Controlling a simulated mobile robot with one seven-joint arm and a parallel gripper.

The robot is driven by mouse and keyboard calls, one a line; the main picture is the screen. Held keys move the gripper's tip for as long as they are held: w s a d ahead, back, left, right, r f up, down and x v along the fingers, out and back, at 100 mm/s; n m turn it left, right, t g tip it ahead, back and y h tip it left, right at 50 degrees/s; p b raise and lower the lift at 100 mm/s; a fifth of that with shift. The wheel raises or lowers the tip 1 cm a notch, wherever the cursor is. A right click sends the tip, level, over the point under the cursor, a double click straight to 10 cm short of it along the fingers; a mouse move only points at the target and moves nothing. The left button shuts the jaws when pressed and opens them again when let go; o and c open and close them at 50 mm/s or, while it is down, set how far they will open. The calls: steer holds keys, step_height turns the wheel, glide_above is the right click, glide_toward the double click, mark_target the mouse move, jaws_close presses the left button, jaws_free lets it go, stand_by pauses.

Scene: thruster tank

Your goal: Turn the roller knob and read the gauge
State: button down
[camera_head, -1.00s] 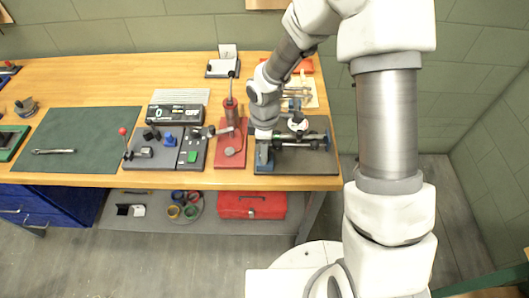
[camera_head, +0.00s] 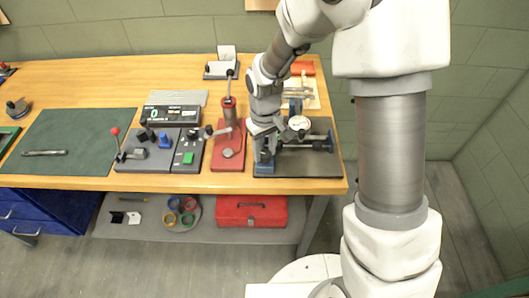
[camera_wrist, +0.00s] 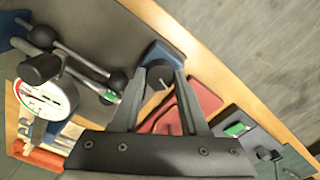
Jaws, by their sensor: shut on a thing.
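In the wrist view, a black roller knob (camera_wrist: 159,74) sits on a blue block (camera_wrist: 168,52) between the tips of my two dark fingers. My gripper (camera_wrist: 165,76) is shut on this knob. In the head view, my gripper (camera_head: 264,150) reaches down over the blue block (camera_head: 264,170) at the front of a dark plate (camera_head: 305,166); there the knob is mostly hidden by the fingers. The round white-faced gauge (camera_wrist: 46,99) is at the left of the wrist view, and also shows in the head view (camera_head: 299,123). Its needle reading is too small to tell.
A red-based lever press (camera_head: 229,150) stands just left of my gripper. Further left are a grey switch panel (camera_head: 150,164), a display box (camera_head: 173,115) and a green mat (camera_head: 75,142). The wooden table's front edge is close to the blue block.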

steer(key=m+b, duration=0.1)
steer(key=m, duration=0.3)
steer(key=shift+m, duration=0.3)
steer(key=m, duration=0.3)
steer(key=shift+m+b, duration=0.3)
steer(key=m, duration=0.4)
steer(key=shift+r+p, duration=0.1)
steer(key=shift+p, duration=0.2)
steer(key=shift+m+p, duration=0.35)
steer(key=shift+m, duration=1.45)
steer(key=shift+c, duration=2.1)
jaws_free()
